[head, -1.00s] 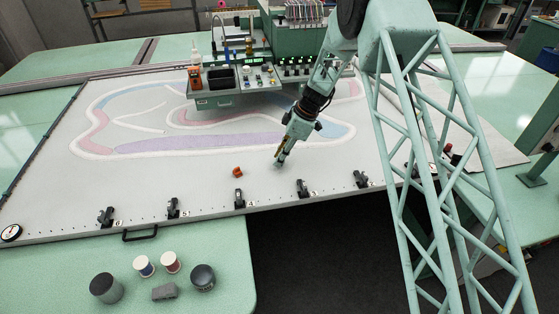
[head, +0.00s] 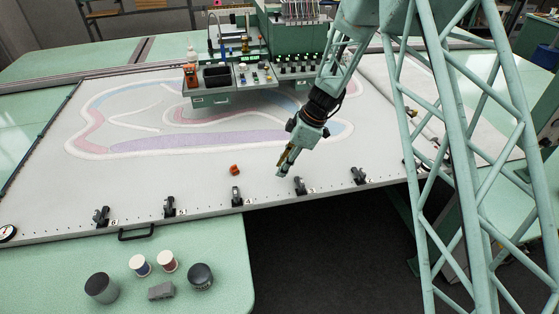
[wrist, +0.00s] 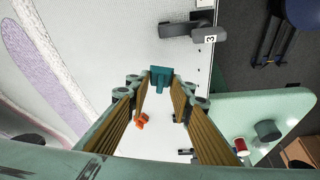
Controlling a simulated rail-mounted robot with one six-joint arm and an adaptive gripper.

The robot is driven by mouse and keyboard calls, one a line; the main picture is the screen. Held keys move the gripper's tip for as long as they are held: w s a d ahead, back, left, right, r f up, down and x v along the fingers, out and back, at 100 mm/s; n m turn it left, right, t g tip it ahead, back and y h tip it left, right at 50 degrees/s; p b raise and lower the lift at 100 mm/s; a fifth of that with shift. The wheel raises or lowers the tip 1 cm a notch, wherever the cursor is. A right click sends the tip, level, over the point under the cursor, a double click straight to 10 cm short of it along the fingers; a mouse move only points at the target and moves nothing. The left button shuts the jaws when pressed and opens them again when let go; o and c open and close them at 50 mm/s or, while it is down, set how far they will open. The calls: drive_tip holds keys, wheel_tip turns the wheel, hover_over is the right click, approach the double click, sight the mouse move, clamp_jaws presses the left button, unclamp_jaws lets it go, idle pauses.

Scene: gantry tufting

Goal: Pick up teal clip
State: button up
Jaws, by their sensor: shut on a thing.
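The teal clip (wrist: 160,80) shows in the wrist view between the tips of my gripper (wrist: 160,86). The two ribbed fingers are shut on it, one on each side. In the head view my gripper (head: 281,172) is over the front part of the pale cloth, behind the black clamp marked 3. The clip is too small to make out clearly in the head view. The cloth shows beneath the clip in the wrist view; the height of the clip above it is hard to judge.
An orange clip-like piece (head: 235,169) lies on the cloth (head: 180,183) left of my gripper. Black clamps (head: 299,186) line the frame's front edge. A console (head: 228,85) stands behind. Spools and dark jars (head: 101,287) stand on the green table (head: 215,262) at front left.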

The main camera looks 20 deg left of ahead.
drive_tip(key=shift+s+d+r+b, duration=0.15)
drive_tip(key=shift+s+d, duration=0.4)
drive_tip(key=shift+s, duration=0.3)
drive_tip(key=shift+s+d+b, duration=0.1)
drive_tip(key=shift+s+d, duration=0.4)
drive_tip(key=shift+s, duration=0.35)
drive_tip(key=shift+s+d+r+b, duration=0.15)
drive_tip(key=shift+s+d, duration=0.4)
drive_tip(key=shift+s, duration=0.3)
